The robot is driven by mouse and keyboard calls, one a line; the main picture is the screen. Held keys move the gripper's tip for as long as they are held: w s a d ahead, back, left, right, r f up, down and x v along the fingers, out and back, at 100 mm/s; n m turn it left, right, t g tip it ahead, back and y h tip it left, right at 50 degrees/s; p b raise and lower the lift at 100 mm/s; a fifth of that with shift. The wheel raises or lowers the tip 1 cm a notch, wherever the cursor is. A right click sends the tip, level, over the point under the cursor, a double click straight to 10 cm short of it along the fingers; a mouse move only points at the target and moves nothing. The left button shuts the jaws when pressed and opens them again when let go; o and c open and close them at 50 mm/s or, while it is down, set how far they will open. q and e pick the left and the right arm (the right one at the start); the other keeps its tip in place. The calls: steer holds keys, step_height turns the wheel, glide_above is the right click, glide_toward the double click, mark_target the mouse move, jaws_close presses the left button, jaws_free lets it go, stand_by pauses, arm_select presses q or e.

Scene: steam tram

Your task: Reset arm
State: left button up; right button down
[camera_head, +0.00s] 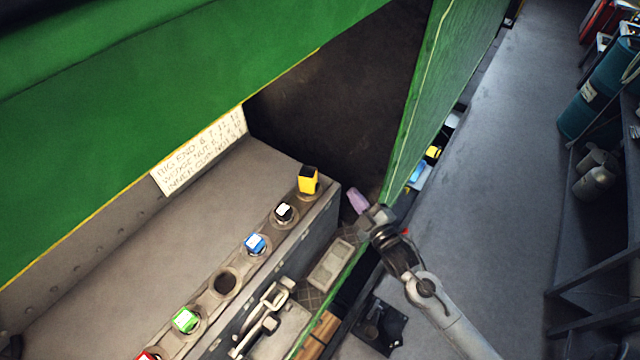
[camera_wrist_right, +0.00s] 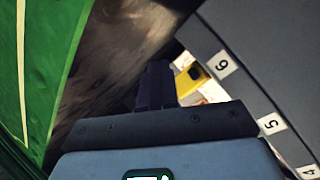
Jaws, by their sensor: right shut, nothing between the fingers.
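My right arm comes in from the lower right of the head view. Its gripper (camera_head: 358,200) is past the green panel, just right of the end of the socketed shelf (camera_head: 325,215). In the right wrist view the dark fingers (camera_wrist_right: 157,84) are together with nothing held. The yellow block (camera_head: 308,180) at the shelf's far end stands left of the gripper, apart from it in the head view. It also shows beyond the fingers in the wrist view (camera_wrist_right: 186,80). My left gripper is not in view.
The shelf also holds black-and-white (camera_head: 284,211), blue (camera_head: 255,243), green (camera_head: 186,319) and red (camera_head: 147,356) pieces, plus an empty socket (camera_head: 225,283). A green panel (camera_head: 436,90) stands close right of the gripper. Clear floor (camera_head: 500,200) lies farther right, before the dark rack (camera_head: 590,280).

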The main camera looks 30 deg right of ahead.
steer(key=shift+s+d, duration=0.15)
steer(key=shift+s, duration=0.1)
stand_by(0.3)
